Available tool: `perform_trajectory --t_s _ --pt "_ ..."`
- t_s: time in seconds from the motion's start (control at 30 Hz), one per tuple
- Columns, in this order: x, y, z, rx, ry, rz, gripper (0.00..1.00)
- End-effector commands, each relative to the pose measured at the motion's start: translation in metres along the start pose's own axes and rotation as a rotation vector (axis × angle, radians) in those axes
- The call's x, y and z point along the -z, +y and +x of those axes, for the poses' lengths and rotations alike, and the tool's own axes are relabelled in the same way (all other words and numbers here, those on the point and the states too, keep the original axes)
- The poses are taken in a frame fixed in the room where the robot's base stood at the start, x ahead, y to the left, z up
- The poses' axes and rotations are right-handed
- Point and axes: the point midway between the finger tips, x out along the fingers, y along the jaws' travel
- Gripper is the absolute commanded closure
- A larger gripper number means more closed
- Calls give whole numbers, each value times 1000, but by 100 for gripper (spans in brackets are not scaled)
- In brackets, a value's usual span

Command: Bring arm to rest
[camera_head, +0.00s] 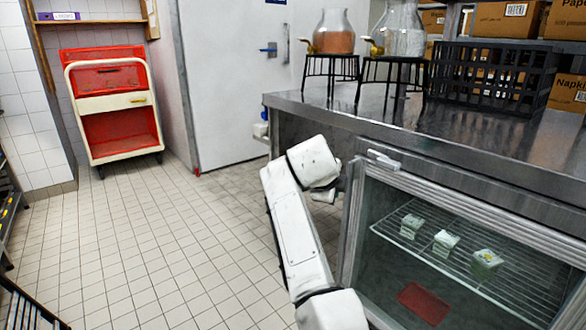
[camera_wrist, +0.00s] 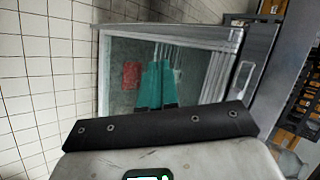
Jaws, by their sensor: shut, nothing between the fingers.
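My white arm (camera_head: 296,225) reaches up from the lower edge of the head view, bent at its upper end, just left of the glass-fronted fridge (camera_head: 350,240). The gripper's fingers cannot be made out in the head view. In the wrist view my gripper (camera_wrist: 160,66) shows two teal fingers side by side, shut and empty. Behind them is the fridge front (camera_wrist: 115,60), tilted in that view, with a red patch inside. My gripper looks apart from it.
The steel counter (camera_head: 480,150) above the fridge holds two glass dispensers (camera_head: 333,35) on stands and a black crate (camera_head: 490,80). Small boxes (camera_head: 445,242) sit on the fridge's wire shelf. A red-and-cream cart (camera_head: 112,100) stands at the back left. The tiled floor (camera_head: 170,250) is clear left of my arm.

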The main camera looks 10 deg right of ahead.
Motion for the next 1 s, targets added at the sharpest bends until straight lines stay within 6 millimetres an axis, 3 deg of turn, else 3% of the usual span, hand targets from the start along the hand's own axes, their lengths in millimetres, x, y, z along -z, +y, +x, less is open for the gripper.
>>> perform_trajectory --t_s 0.17,0.33,0.53,0.77,1.0 --pt "26 37 24 -42 17 -113 100" --pt "78 112 56 -131 21 -365 100" --pt "141 204 72 -240 -26 -688 100" --pt "213 309 61 -353 -145 -1062 100" --pt "280 409 16 -432 -346 -1443 100"
